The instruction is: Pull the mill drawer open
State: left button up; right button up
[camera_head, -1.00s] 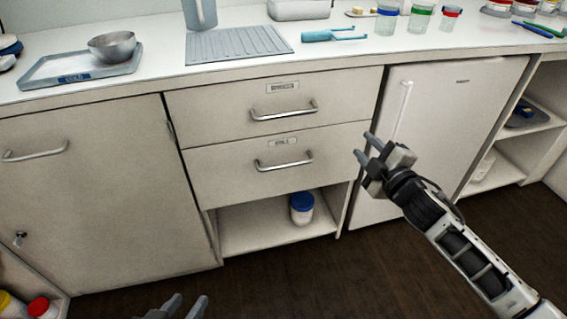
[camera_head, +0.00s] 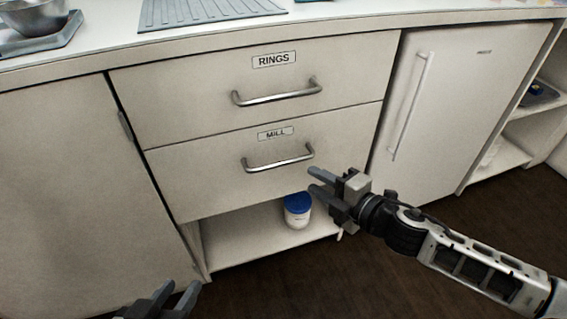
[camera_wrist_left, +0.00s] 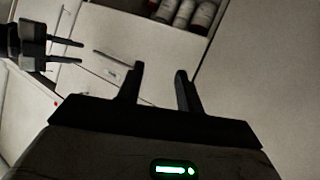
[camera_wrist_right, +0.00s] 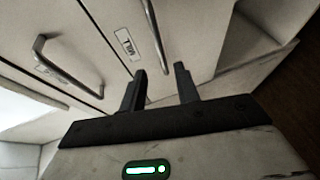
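The mill drawer (camera_head: 215,190) is the lower of two drawers, shut, with a MILL label (camera_head: 276,133) and a metal bar handle (camera_head: 279,163). My right gripper (camera_head: 315,181) is open and empty, just right of and below the handle's right end in the head view. In the right wrist view the mill handle (camera_wrist_right: 155,35) runs down toward the open fingers (camera_wrist_right: 160,82); I cannot tell whether they touch it. My left gripper (camera_head: 178,290) is open and empty, low in front of the cabinet, away from the drawer; its fingers (camera_wrist_left: 160,80) show in the left wrist view.
The RINGS drawer (camera_head: 190,105) with its handle (camera_head: 278,94) is shut above. A blue-lidded jar (camera_head: 297,211) stands on the open shelf below. A white door with a long handle (camera_head: 411,105) is at right. The counter above holds a metal bowl (camera_head: 32,14).

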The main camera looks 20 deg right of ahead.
aim_at(286, 164)
jog(key=b+x, duration=0.1)
jog(key=x, duration=1)
grip_shut()
